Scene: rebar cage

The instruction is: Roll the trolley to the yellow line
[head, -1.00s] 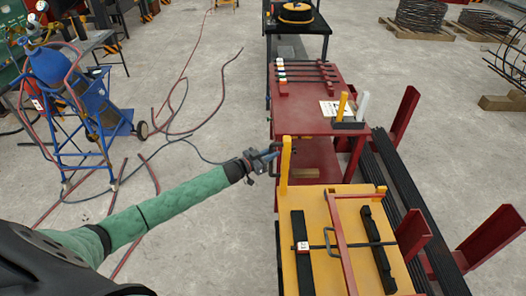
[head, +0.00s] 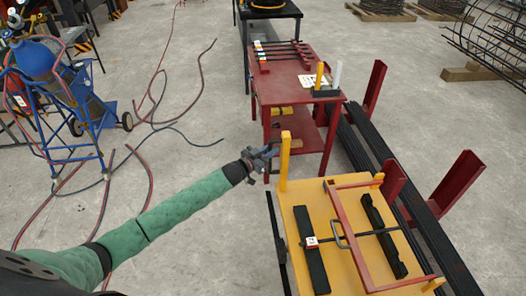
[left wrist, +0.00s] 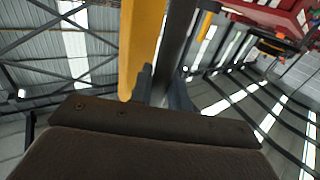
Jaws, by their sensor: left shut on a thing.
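The trolley (head: 352,272) has a yellow top with an upright yellow post (head: 285,165) at its far left corner, two black bars, a red frame and a thin dark rod across it. My left gripper (head: 271,152) is at that corner, left of the post. It is shut on a dark bar (left wrist: 176,48), which seems to be the trolley's handle; the yellow post stands beside the bar in the left wrist view. The wheels are hidden. My right gripper is not in view. No yellow line shows on the floor.
A red table (head: 292,82) with tools stands beyond the trolley. Long dark bars (head: 375,150) lie in a rack with red uprights (head: 458,180) along the right. A blue gas-bottle cart (head: 72,95) and hoses (head: 150,185) are on the left floor. Bare concrete lies between.

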